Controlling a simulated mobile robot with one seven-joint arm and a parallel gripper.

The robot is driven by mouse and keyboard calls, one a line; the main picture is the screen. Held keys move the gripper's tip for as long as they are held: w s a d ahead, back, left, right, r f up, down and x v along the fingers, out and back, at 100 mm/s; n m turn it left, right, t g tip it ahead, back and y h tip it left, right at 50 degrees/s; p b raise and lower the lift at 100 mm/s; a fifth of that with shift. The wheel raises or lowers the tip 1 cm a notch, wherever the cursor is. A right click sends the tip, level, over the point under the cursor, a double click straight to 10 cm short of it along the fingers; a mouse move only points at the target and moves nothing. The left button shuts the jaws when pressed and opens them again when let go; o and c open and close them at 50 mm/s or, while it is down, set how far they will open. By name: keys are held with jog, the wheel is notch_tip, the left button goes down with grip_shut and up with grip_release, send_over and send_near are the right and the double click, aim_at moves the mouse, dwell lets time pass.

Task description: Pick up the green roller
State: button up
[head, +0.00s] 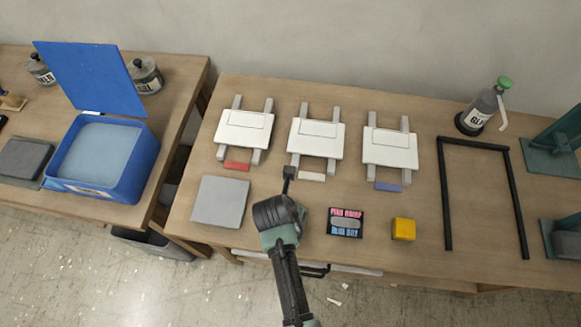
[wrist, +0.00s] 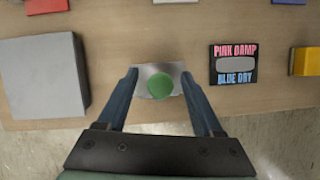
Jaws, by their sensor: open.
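The green roller (wrist: 160,87) shows in the wrist view as a round green top, seen from above. It is over a small grey metallic plate (wrist: 146,72) near the table's front edge. My gripper (wrist: 160,76) is open, with one finger on each side of the roller and plate. Gaps show between the fingers and the green top. I cannot tell the height of the fingertips against it. In the head view my arm covers this spot and the roller is hidden.
On the wooden table (head: 340,258), a grey slab (head: 220,202) lies left of my arm. A pink-and-blue labelled card (head: 345,222) and a yellow block (head: 403,229) lie right. Several white panels on grey strips stand behind. A black frame (head: 447,205) and bottle (head: 485,108) are farther right.

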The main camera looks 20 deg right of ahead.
jog(key=shift+f, duration=0.1)
grip_shut()
dwell(0.3)
notch_tip(320, 180, up, 10)
jog(key=shift+r+b, duration=0.1)
jog(key=shift+b, duration=0.45)
jog(key=c, duration=0.8)
grip_release()
grip_shut()
